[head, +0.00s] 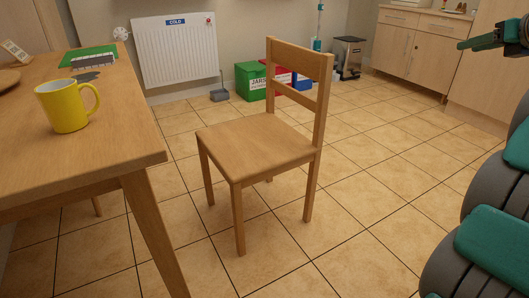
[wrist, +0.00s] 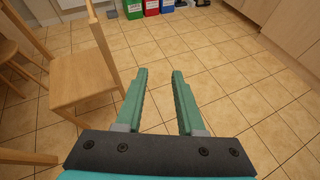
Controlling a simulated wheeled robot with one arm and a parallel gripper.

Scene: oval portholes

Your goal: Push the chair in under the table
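A wooden chair (head: 258,140) stands upright on the tiled floor, with its slatted backrest on the right. It is apart from the wooden table (head: 110,143) on the left, with floor showing between the seat and the table leg. In the wrist view the chair (wrist: 82,82) is at the left. My gripper (wrist: 160,72) is open and empty over bare floor, right of the chair and not touching it. In the head view part of my gripper (head: 490,38) shows at the upper right edge.
A yellow mug (head: 67,106) stands on the table. A radiator (head: 176,50) is on the back wall. Green (head: 250,82), red and blue bins stand behind the chair. A pedal bin (head: 349,57) and cabinets (head: 415,50) are at the back right. The floor right of the chair is clear.

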